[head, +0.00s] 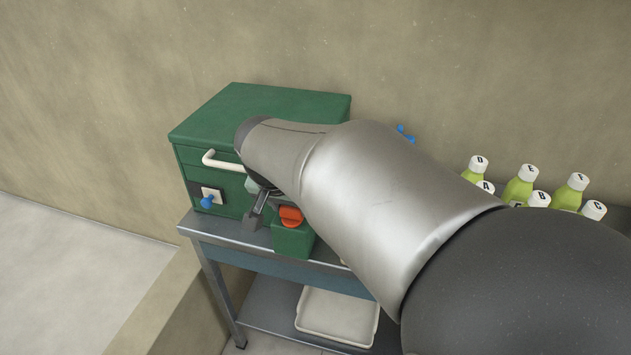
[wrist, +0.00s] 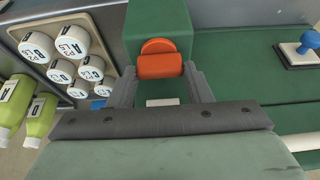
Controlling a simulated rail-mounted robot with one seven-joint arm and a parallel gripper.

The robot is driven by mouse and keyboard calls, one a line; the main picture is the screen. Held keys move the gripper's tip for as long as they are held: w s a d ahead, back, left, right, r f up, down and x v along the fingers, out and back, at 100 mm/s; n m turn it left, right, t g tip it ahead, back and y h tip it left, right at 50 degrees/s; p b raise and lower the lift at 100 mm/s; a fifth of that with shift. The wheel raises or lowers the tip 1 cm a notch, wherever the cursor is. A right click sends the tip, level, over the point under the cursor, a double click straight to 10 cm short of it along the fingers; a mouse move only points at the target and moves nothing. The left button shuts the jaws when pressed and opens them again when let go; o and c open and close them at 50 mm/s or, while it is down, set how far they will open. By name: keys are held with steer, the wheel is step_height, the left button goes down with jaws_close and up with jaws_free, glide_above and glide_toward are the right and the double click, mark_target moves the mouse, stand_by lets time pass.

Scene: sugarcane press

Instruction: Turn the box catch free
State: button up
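The green box (head: 255,112) stands on a metal table with its lid down and a white handle (head: 223,162) on its front. A blue knob (head: 207,201) on a white plate, which looks like the catch, sits low on the front; it also shows at the upper right of the wrist view (wrist: 309,42). My gripper (wrist: 160,72) is open and points at an orange-red knob (wrist: 160,60) on a small green housing (head: 293,240). The knob lies between or just beyond my fingertips; I cannot tell if they touch it. My arm hides part of the box front.
Several green bottles with white lettered caps (head: 527,173) stand at the right of the table, some in a tray (wrist: 22,34). A white tray (head: 337,318) lies on the lower shelf. A wall (head: 120,100) is close behind. The space left of the box is free.

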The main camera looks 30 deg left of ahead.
steer(key=shift+n, duration=0.3)
steer(key=n, duration=0.1)
steer(key=n+y, duration=0.1)
steer(key=n, duration=0.1)
steer(key=shift+w+d+n+g+y, duration=0.1)
steer(key=shift+d+n+g+y, duration=0.05)
steer(key=shift+n+g+y, duration=0.55)
steer(key=shift+n+y, duration=0.1)
steer(key=shift+n, duration=1)
steer(key=o, duration=1)
steer(key=p+v, duration=0.1)
steer(key=v, duration=1.6)
steer(key=shift+r+p, duration=0.3)
steer(key=shift+p, duration=0.05)
